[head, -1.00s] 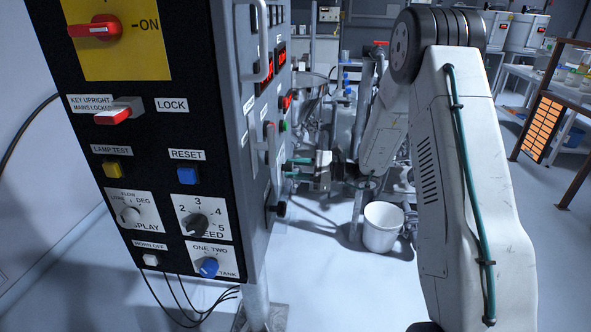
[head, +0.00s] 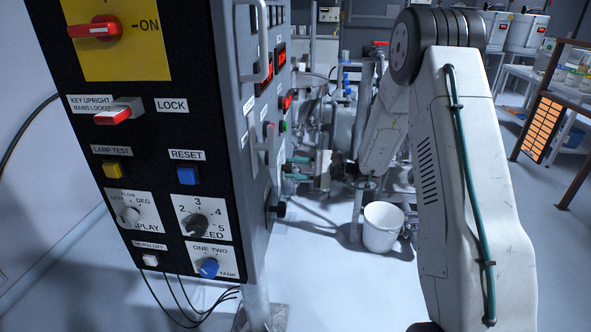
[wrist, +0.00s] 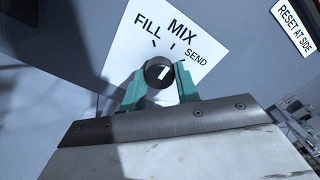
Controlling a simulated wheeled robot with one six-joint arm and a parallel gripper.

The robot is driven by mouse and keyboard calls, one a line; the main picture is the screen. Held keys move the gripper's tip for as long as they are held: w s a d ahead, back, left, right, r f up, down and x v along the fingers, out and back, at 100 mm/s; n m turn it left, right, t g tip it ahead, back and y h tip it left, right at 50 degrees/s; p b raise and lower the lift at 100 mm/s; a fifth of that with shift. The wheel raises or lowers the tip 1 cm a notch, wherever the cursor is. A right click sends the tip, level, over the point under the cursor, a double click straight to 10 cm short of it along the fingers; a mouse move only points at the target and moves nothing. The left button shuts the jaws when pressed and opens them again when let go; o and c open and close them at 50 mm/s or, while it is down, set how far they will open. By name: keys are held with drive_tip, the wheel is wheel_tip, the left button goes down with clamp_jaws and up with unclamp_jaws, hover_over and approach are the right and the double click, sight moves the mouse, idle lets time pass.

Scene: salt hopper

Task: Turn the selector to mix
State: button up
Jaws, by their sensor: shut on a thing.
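The selector (wrist: 158,72) is a round dark knob with a white pointer line, on a white plate (wrist: 140,40) marked FILL, MIX and SEND in the wrist view. The pointer line slants up and to the right, toward the MIX and SEND side; I cannot tell exactly which mark it meets. My gripper (wrist: 161,76) has its teal fingers on both sides of the knob, shut on it. In the head view my gripper (head: 292,168) is at the side face of the cabinet, where the knob cannot be made out.
The cabinet's black front panel (head: 165,130) fills the left, with switches and knobs. A handle (head: 270,140) stands out from its side face near my gripper. A white bucket (head: 382,228) is on the floor right of the cabinet, and pipework stands behind. Floor is open in front.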

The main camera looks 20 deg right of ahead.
drive_tip(key=o, duration=1)
drive_tip(key=shift+c, duration=0.2)
drive_tip(key=v, duration=0.7)
drive_tip(key=shift+s+d, duration=0.2)
drive_tip(key=shift+d, duration=0.15)
